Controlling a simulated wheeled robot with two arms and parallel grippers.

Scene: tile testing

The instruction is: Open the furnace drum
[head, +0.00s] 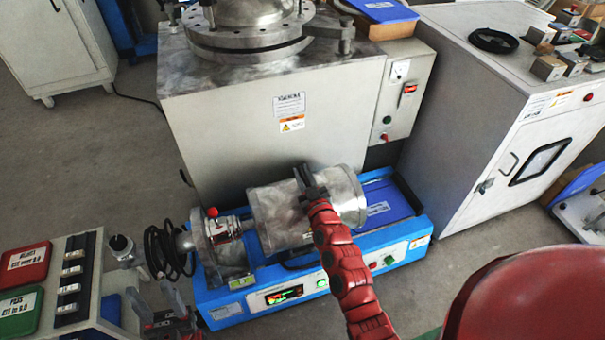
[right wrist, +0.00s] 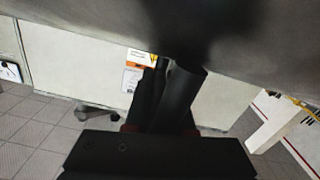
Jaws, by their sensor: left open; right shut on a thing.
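The furnace drum (head: 278,218) is a grey metal cylinder lying on its side on a blue machine base (head: 240,308). My red right arm reaches over it, and my right gripper (head: 306,180) is at the drum's top, shut on what seems to be its handle; the fingers mostly hide it. In the right wrist view the black fingers of my right gripper (right wrist: 165,95) close together below a blurred grey surface, and the held part is hard to make out. My left gripper (head: 168,322) is open and empty at the lower left, apart from the drum.
A metal flange with a red-knobbed fitting (head: 212,228) and a black cable coil (head: 168,250) sit left of the drum. A large grey cabinet (head: 260,125) stands behind. A white cabinet (head: 470,130) stands right. A panel with red and green labels (head: 70,275) is at lower left.

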